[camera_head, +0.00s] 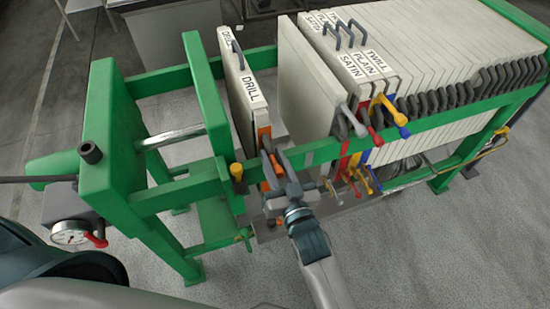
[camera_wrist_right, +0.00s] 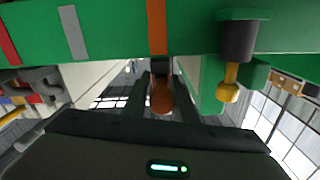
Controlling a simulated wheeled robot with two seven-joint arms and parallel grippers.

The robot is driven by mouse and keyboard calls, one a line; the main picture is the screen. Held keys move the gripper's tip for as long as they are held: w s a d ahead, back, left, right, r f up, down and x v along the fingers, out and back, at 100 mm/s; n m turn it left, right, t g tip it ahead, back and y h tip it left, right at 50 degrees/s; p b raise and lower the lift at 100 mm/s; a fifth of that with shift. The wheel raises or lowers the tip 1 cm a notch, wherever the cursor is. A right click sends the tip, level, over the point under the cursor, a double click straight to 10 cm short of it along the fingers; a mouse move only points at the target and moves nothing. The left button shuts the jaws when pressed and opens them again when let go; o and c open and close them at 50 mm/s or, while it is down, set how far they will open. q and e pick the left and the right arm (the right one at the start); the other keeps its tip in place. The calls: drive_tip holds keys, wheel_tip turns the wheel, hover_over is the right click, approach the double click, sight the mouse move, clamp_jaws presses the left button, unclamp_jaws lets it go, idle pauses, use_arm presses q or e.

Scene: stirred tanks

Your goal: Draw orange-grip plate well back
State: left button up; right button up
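The orange-grip plate (camera_head: 243,100) is a pale upright slab labelled DRILL, at the left of the plate row, with an orange mark on its edge. Its orange grip (camera_wrist_right: 162,97) shows in the right wrist view between the two dark fingers of my right gripper (camera_wrist_right: 164,90). In the head view my right gripper (camera_head: 277,160) is at the near green rail, beside the orange parts, and hides some of the grip. The gaps between fingers and grip are too small to tell whether they press on it. My left gripper is out of view.
A blank pale plate (camera_head: 305,85) stands to the right, across a gap. Beyond it are the SATIN, PLAIN and TWILL plates with red, blue and yellow handles. A green end block (camera_head: 110,140) stands left. A yellow-tipped pin (camera_wrist_right: 229,85) is close to my right gripper.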

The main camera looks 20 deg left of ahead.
drive_tip(key=shift+o, duration=1.4)
drive_tip(key=shift+a, duration=0.1)
drive_tip(key=shift+s+d, duration=0.2)
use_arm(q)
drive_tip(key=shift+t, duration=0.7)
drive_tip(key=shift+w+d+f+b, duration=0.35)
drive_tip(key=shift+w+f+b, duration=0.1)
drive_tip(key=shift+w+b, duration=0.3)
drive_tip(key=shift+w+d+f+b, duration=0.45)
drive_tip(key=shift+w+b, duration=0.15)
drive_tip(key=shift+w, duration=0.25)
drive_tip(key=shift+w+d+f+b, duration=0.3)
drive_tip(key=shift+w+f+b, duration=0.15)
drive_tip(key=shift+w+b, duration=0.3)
use_arm(e)
drive_tip(key=v, duration=1.7)
